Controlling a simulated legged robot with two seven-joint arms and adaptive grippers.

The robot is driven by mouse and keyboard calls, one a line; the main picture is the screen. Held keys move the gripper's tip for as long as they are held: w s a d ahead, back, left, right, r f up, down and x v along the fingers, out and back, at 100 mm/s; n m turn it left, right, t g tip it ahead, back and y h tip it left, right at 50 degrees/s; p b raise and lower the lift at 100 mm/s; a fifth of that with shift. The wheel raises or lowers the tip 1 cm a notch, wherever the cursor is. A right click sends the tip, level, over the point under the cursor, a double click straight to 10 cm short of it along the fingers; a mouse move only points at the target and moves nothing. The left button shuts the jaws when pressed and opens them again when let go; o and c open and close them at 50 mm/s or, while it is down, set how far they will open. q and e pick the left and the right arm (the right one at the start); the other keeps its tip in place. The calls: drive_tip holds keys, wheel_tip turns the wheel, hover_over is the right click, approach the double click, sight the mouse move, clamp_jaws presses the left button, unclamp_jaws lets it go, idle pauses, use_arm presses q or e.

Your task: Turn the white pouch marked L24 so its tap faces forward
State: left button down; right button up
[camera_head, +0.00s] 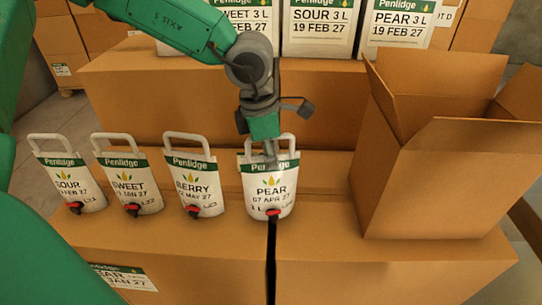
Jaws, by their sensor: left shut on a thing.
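The white PEAR pouch (270,190) stands upright at the right end of a row of pouches on a cardboard box. Its label reads PEAR, 07 APR 27; I cannot clearly read its L mark, but the other pouches appear to carry L21, L22 and L23. Its black and red tap (273,212) is low on the side facing me. My left gripper (270,152) comes down from above and is shut on the PEAR pouch at its top, by the handle loop. The fingers hide part of the green Penlidge band. My right gripper is not in view.
SOUR (70,185), SWEET (130,185) and BERRY (191,185) pouches stand to the left, taps towards me. An open carton (420,180) stands close on the right. More white packs (316,28) are behind. A black strip (271,262) runs down below the PEAR tap.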

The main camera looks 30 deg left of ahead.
use_arm(q)
drive_tip(key=shift+f, duration=0.15)
drive_tip(key=c, duration=1.7)
unclamp_jaws()
drive_tip(key=shift+o, duration=0.4)
drive_tip(key=shift+f, duration=0.1)
drive_tip(key=r, duration=0.4)
drive_tip(key=a+r, duration=0.1)
drive_tip(key=r, duration=0.3)
drive_tip(key=s+r, duration=0.1)
drive_tip(key=r, duration=0.3)
drive_tip(key=shift+a, duration=0.25)
drive_tip(key=shift+s+f, duration=0.1)
